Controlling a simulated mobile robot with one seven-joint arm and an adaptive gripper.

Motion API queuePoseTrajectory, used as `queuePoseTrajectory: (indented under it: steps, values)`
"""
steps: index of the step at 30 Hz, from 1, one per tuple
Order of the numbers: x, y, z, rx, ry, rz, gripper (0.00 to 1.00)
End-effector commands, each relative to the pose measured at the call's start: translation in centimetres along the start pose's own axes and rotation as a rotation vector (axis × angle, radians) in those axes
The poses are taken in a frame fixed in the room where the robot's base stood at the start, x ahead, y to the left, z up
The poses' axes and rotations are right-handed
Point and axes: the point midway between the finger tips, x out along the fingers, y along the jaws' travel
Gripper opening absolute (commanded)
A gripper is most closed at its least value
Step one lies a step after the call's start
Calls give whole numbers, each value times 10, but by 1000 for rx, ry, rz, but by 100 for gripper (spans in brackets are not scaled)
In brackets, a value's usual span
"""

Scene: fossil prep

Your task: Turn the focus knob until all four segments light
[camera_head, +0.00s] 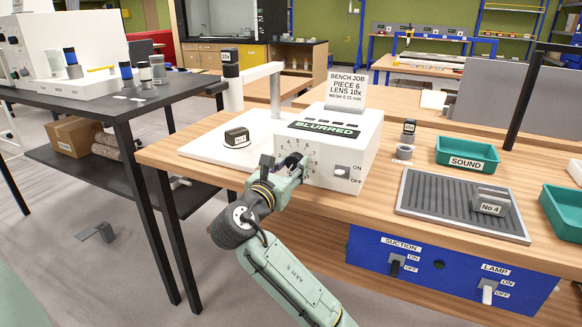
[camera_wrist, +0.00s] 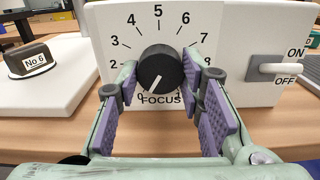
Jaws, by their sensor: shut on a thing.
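The black focus knob (camera_wrist: 163,68) sits on the white front of the microscope control box (camera_head: 357,143), inside a numbered dial. Its white pointer line points down and slightly left, near the 0. My gripper (camera_wrist: 160,73) has its purple-padded fingers on the left and right sides of the knob, shut on it. In the head view my gripper (camera_head: 283,165) is at the dial and hides the knob. The display on the box's sloped top reads BLURRED (camera_head: 326,130). Its segments (camera_head: 322,122) look dark.
An ON/OFF switch (camera_wrist: 275,68) is right of the dial. A block marked No 6 (camera_wrist: 35,62) lies on the white stage plate at left. A grey ribbed tray (camera_head: 445,207), a green SOUND bin (camera_head: 467,152) and a small dark-topped bottle (camera_head: 408,130) stand to the right.

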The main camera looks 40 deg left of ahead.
Motion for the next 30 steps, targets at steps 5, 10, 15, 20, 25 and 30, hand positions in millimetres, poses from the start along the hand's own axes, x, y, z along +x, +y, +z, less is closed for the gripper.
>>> queuePoseTrajectory:
  steps: [5,10,15,20,25,30]
  values:
    - [0,0,0,0,0,0,12]
    - [0,0,0,1,0,0,7]
    - [0,0,0,23,1,0,7]
    - [0,0,-1,89,2,0,7]
    - [0,0,-1,210,2,-1,7]
    - [-1,1,-1,365,3,1,7]
